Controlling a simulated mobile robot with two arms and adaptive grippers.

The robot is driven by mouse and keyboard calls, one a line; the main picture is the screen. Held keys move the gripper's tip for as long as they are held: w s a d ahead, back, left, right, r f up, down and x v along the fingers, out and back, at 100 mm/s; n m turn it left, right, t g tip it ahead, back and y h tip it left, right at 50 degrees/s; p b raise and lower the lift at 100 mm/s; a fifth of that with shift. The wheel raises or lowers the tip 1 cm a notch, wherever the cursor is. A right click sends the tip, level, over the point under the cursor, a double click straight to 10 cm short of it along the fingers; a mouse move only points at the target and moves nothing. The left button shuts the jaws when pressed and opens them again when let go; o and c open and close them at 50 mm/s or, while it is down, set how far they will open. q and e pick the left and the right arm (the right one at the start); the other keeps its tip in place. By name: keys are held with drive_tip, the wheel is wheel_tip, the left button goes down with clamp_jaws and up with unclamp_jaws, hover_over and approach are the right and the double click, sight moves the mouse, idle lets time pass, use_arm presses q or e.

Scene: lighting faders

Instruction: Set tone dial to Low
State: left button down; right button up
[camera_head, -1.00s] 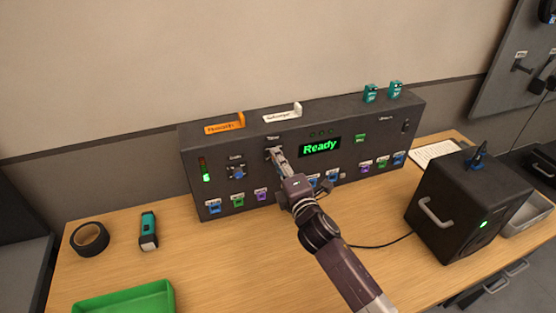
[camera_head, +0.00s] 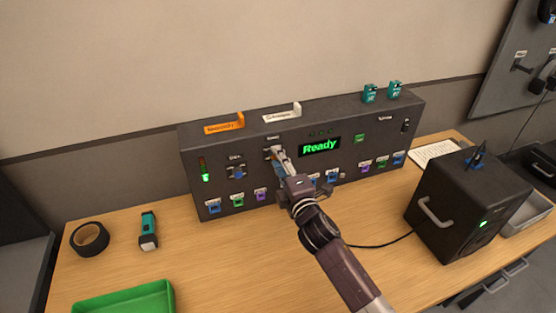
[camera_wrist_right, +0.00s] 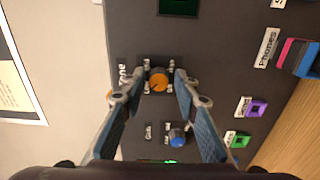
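The tone dial (camera_wrist_right: 158,80) is an orange knob on the dark front panel in the right wrist view, beside a label reading "Tone". Smaller labels around it are too blurred to read, and its setting cannot be told. My right gripper (camera_wrist_right: 157,83) is open, with one finger on each side of the orange knob and a visible gap to it. In the head view my right gripper (camera_head: 277,154) is at the upper middle of the panel and mostly hides the dial. My left gripper is not in view.
A blue knob (camera_head: 237,172) is left of the gripper, with colored jacks below. The green "Ready" display (camera_head: 319,147) is to the right. A black speaker box (camera_head: 465,210) stands at right; tape (camera_head: 89,239), a flashlight (camera_head: 148,231) and a green tray (camera_head: 125,298) lie at left.

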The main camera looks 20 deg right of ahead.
drive_tip(key=shift+o, duration=0.4)
drive_tip(key=s, duration=1.2)
drive_tip(key=shift+d, duration=0.2)
